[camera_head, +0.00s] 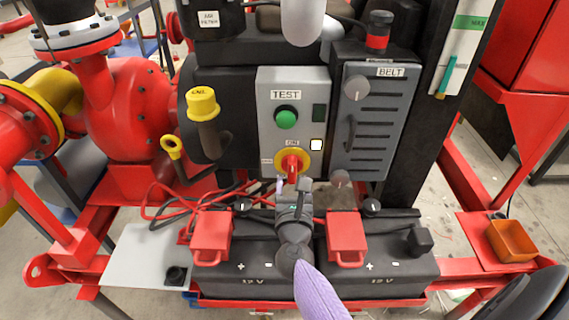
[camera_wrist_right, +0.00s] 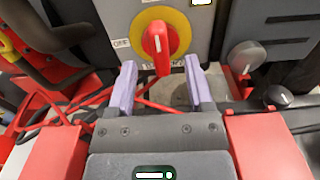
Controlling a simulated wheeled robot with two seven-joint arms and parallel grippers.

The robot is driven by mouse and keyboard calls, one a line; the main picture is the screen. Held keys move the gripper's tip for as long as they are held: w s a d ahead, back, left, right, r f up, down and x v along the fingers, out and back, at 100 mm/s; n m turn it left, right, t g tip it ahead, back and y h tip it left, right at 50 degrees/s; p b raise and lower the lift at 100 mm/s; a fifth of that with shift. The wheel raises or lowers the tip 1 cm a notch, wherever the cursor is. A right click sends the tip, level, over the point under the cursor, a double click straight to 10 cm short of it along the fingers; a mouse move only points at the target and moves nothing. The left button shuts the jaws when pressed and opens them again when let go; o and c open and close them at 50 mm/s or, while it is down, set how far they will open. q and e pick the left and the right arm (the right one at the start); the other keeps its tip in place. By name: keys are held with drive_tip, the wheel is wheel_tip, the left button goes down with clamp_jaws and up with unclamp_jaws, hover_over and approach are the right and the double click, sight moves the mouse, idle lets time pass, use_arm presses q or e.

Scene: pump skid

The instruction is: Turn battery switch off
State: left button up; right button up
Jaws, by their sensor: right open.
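The battery switch is a red knob (camera_head: 291,163) on a yellow disc, low on the grey panel. Its red handle stands upright, with a white line pointing to the label above it, which reads ON in the head view. An OFF label (camera_wrist_right: 121,43) is left of the disc. In the right wrist view the red knob (camera_wrist_right: 157,46) is between and just beyond my fingertips. My right gripper (camera_head: 293,187) is open and empty, just below and in front of the knob; contact cannot be told. My left gripper is not in view.
The grey panel (camera_head: 264,105) also holds a green TEST button (camera_head: 286,118). A BELT cover (camera_head: 370,120) with a grey knob is to its right. Two 12 V batteries with red terminal covers (camera_head: 347,232) lie below. Red cables (camera_head: 165,208) run at left. An orange tray (camera_head: 512,241) is at right.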

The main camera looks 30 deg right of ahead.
sight(292, 170)
drive_tip(key=x, duration=0.5)
drive_tip(key=shift+w+f+b, duration=0.1)
drive_tip(key=shift+w+b, duration=0.15)
drive_tip(key=shift+b, duration=0.1)
clamp_jaws()
